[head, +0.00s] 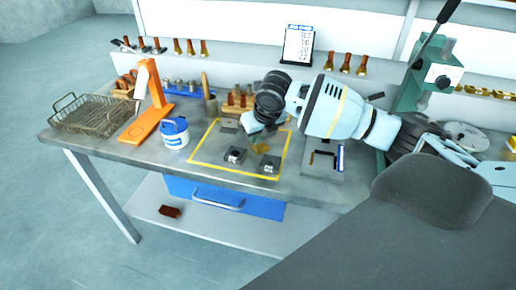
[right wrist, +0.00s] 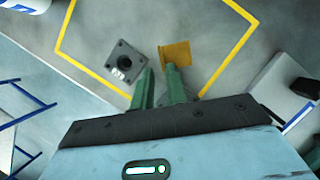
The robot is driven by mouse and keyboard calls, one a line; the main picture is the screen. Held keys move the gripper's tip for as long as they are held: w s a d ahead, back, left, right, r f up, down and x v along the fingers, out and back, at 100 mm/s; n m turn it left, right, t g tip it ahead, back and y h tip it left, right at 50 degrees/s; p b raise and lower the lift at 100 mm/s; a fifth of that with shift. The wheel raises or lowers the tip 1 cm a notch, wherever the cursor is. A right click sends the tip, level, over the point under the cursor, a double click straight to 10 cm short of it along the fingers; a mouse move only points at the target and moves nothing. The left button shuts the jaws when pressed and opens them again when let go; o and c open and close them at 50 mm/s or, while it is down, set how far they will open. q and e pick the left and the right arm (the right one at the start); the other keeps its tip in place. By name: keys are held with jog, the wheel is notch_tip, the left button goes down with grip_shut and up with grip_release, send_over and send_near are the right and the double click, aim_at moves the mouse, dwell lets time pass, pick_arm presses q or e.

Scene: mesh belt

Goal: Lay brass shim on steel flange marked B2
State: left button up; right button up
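The brass shim (head: 262,149) lies within the yellow outline on the bench, below my right gripper (head: 264,124). In the right wrist view the shim (right wrist: 177,53) shows just beyond the tip of the right-hand finger. My right gripper (right wrist: 160,72) has its two green fingers apart, with no held thing visible between them. A square steel flange (right wrist: 124,62) with a central hole lies left of the fingers. In the head view, two flange-like blocks, one (head: 235,156) and another (head: 268,166), sit near the outline's front edge. I cannot read any B2 mark. My left gripper is out of view.
A blue and white tub (head: 174,133), an orange stand (head: 147,120) and a wire basket (head: 92,113) stand to the left. A wooden block with copper parts (head: 237,104) is behind. A dark-topped fixture (head: 323,160) stands right of the outline.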

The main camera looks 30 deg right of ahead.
aim_at(255, 147)
jog(key=x, duration=0.5)
jog(key=shift+s, duration=0.1)
jog(key=shift+c, duration=0.3)
grip_shut()
jog(key=shift+r, duration=0.1)
jog(key=shift+r, duration=0.8)
jog(key=shift+v, duration=1)
jog(key=s, duration=0.5)
jog(key=s+d+r, duration=0.1)
jog(key=s, duration=0.4)
jog(key=s+d, duration=0.1)
jog(key=s, duration=0.4)
jog(key=shift+s+r, duration=0.1)
jog(key=shift+r, duration=0.15)
